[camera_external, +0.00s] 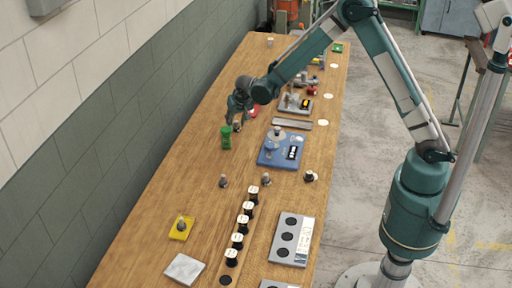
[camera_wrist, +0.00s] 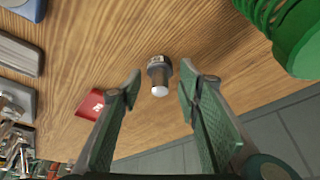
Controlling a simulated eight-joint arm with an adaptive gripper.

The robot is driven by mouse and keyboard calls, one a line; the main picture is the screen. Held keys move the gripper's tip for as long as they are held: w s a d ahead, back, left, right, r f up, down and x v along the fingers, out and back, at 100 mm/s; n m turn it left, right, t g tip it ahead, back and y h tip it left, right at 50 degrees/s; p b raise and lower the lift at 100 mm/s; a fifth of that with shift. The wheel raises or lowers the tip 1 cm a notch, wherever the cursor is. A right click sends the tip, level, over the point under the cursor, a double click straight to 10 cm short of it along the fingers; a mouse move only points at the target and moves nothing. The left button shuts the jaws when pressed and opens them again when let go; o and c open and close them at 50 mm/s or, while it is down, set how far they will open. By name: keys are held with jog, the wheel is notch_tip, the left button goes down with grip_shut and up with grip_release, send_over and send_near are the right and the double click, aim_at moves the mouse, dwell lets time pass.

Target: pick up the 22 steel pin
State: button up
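A small steel pin (camera_wrist: 158,72) with a dark collar, a pale end and a small label stands on the wooden table in the wrist view. The label is too small to read surely. My gripper (camera_wrist: 160,84) is open, with one finger on each side of the pin and a visible gap on both sides. In the external view my gripper (camera_external: 240,118) is low over the table near the wall side, and the pin is a small grey shape (camera_external: 237,127) beneath it.
A green coiled object (camera_external: 226,138) stands close by; it fills the upper right of the wrist view (camera_wrist: 301,42). A red block (camera_wrist: 91,104) lies to the pin's left. A blue fixture (camera_external: 267,157) is nearby. Other small pins (camera_external: 223,181) stand on the table.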

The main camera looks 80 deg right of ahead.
jog(key=shift+d+f, duration=0.1)
jog(key=shift+f, duration=0.15)
dwell(0.4)
jog(key=c, duration=0.9)
